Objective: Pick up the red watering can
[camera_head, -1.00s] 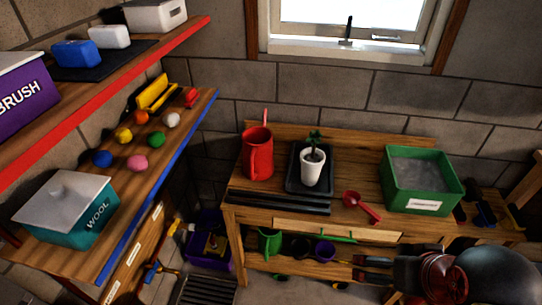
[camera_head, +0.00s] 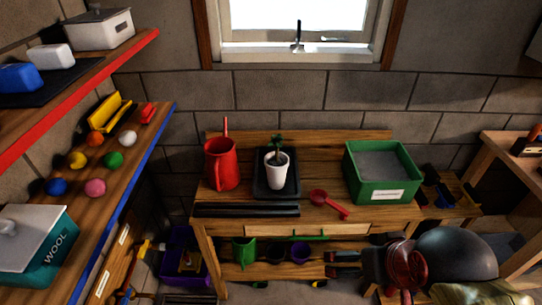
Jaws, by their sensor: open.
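The red watering can (camera_head: 222,166) stands upright at the left back of the wooden bench (camera_head: 240,226), left of a black tray with a potted plant. A thin red part of it sticks up behind its rim. My gripper (camera_head: 338,265) is open and empty, low in front of the bench near its lower shelf. It is well to the right of the can and apart from it.
On the bench are the white plant pot (camera_head: 277,172), black strips (camera_head: 245,210), a red scoop (camera_head: 328,203) and a green bin (camera_head: 382,173). Shelves with a blue edge (camera_head: 128,197) and a red edge (camera_head: 85,95) stand at left. A second wooden bench (camera_head: 510,160) is at right.

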